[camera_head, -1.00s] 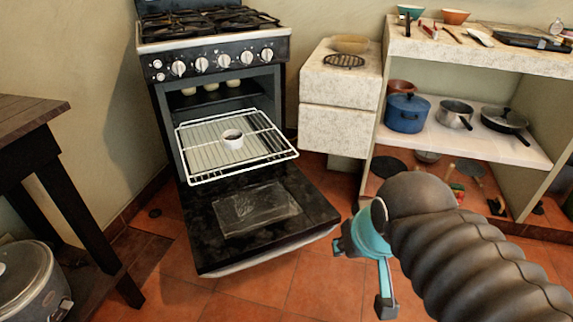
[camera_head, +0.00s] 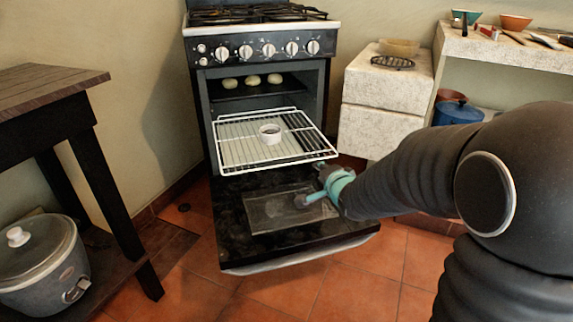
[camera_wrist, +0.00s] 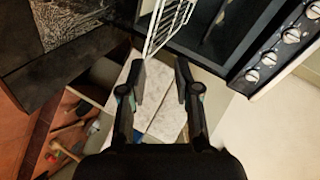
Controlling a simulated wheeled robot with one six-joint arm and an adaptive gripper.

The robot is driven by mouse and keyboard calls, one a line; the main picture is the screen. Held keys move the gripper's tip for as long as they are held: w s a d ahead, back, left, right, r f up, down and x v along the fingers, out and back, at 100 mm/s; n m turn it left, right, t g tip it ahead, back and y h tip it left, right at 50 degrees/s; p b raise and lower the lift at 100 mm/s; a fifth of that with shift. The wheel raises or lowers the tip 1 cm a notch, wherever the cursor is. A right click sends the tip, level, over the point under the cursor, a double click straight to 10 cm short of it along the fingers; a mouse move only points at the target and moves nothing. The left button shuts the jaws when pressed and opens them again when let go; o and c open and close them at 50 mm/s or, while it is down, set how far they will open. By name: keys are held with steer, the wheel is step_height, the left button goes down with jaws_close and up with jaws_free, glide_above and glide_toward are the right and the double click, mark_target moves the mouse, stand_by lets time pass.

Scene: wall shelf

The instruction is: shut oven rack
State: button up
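The white wire oven rack (camera_head: 240,150) is pulled out of the oven (camera_head: 262,72), above the lowered black oven door (camera_head: 290,236). A small white cup (camera_head: 270,133) stands on the rack. My gripper (camera_head: 312,188) is over the right part of the door, near the rack's front right corner. In the wrist view my gripper (camera_wrist: 161,75) is open, its two dark fingers apart with nothing between them. The rack's wire edge (camera_wrist: 168,22) shows just beyond the fingertips in the wrist view.
Several pale round pieces (camera_head: 253,79) lie on an upper level inside the oven. A stone block counter (camera_head: 385,118) stands right of the oven. A dark wooden table (camera_head: 50,84) and a rice cooker (camera_head: 38,262) are at the left. Tiled floor lies in front.

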mark_target(284, 165)
steer(key=w+a+f+y, duration=0.1)
steer(key=w+a+f, duration=0.2)
steer(key=w+a, duration=0.1)
steer(key=w+a+f+m+y+b, duration=0.1)
steer(key=w+a+f, duration=0.2)
steer(key=w, duration=0.3)
steer(key=w+a+f+m+t+y+b, duration=0.1)
steer(key=w+a+f, duration=0.2)
steer(key=w, duration=0.3)
steer(key=shift+a, duration=0.8)
steer(key=shift+s, duration=0.1)
jaws_close()
